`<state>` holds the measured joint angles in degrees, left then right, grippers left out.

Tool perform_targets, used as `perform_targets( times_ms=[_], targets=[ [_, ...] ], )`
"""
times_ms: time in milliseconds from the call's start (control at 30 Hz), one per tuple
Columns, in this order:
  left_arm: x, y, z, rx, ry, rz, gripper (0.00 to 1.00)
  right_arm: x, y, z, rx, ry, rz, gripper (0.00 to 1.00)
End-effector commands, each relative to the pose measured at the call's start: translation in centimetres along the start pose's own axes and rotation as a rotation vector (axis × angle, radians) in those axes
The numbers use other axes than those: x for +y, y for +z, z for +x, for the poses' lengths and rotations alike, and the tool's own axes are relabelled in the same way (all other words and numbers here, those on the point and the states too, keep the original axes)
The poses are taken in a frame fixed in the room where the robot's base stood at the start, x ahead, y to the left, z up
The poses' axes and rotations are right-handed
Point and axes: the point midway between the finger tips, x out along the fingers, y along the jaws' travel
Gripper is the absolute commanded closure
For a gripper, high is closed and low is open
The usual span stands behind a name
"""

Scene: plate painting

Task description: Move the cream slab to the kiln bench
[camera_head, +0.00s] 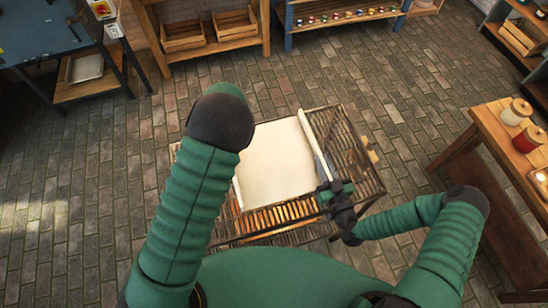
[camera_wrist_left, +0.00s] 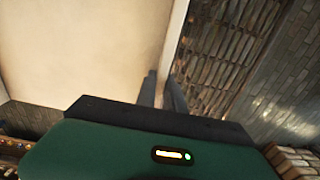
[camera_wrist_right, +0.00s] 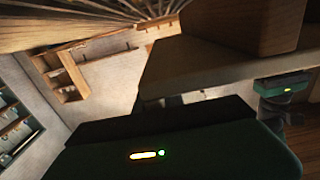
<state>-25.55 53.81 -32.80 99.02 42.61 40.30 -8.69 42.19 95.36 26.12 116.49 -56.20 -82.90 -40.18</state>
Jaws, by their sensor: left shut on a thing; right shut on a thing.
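The cream slab (camera_head: 275,162) is a broad pale sheet with raised strips along its left and right sides. It lies over the slatted wooden rack (camera_head: 350,160) in front of me; I cannot tell whether it touches the slats. My right gripper (camera_head: 325,190) is shut on the slab's near right edge. In the right wrist view the slab's underside and edge (camera_wrist_right: 215,65) show above the fingers. My left gripper is hidden behind my left arm in the head view. In the left wrist view my left gripper (camera_wrist_left: 165,90) is shut on the slab's edge strip.
A blue-grey unit (camera_head: 40,30) with a control box stands at the back left. A wooden shelf with trays (camera_head: 205,28) and a blue rack of small pots (camera_head: 345,18) stand at the back. A wooden table (camera_head: 490,125) holds jars at right. Brick floor between is clear.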

Motion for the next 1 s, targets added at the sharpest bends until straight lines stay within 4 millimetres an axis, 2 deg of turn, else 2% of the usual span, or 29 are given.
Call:
perform_targets(
  times_ms=[367, 567, 1000],
  targets=[
    [0.0, -0.1, -0.1, 0.003, 0.001, 0.000, 1.00, 0.1, -0.1, 0.0, 0.001, 0.002, -0.001, 1.00],
    [0.0, -0.2, -0.7, 0.006, 0.002, 0.000, 1.00, 0.1, -0.8, 0.1, 0.009, 0.002, -0.001, 1.00],
    [0.0, -0.1, -5.0, 0.008, 0.002, 0.000, 1.00, 0.0, -5.1, -0.1, 0.010, 0.002, -0.001, 1.00]
  ],
)
